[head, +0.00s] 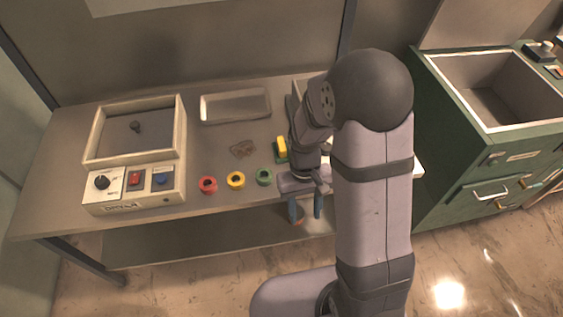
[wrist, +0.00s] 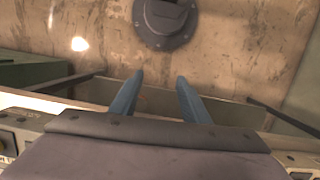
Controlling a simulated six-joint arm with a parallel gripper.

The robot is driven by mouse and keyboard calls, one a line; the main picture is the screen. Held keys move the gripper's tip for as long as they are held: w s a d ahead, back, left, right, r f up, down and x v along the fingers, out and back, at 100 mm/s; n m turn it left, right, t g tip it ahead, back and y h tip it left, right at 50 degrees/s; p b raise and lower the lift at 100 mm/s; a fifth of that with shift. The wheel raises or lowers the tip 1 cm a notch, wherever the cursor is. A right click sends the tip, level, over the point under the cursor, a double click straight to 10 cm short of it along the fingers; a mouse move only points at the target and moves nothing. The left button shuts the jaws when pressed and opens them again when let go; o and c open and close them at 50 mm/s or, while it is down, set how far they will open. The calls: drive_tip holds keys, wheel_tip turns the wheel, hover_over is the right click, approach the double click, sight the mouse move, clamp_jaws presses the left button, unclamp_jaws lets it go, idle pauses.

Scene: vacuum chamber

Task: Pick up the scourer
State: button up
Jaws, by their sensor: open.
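A small yellow and green block (head: 282,147), which looks like the scourer, is on the table towards its right side, just left of my arm. My arm covers part of the area beside it. My gripper (head: 305,209) is open, its two blue fingers pointing down near the table's front edge, nearer the camera than the block and apart from it. In the wrist view my gripper (wrist: 160,80) has nothing between its fingertips, and the block does not show there.
A green cabinet (head: 490,150) with an open basin stands right.

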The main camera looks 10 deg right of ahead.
drive_tip(key=w+f+t, duration=0.2)
drive_tip(key=w+f, duration=0.2)
drive_tip(key=w, duration=0.7)
wheel_tip(320, 180, up, 6)
drive_tip(key=t, duration=0.5)
hover_over(282, 143)
drive_tip(key=s, duration=0.2)
drive_tip(key=shift+a+r+m, duration=0.1)
drive_tip(key=shift+a+m, duration=0.05)
drive_tip(key=shift+m, duration=0.15)
drive_tip(key=shift+s+p+x, duration=0.2)
drive_tip(key=shift+p+x, duration=0.45)
drive_tip(key=shift+x, duration=1.2)
drive_tip(key=shift+s+p+x, duration=0.25)
drive_tip(key=shift+p+x, duration=0.4)
drive_tip(key=shift+x, duration=1.15)
drive_tip(key=shift+c, duration=0.7)
clamp_jaws()
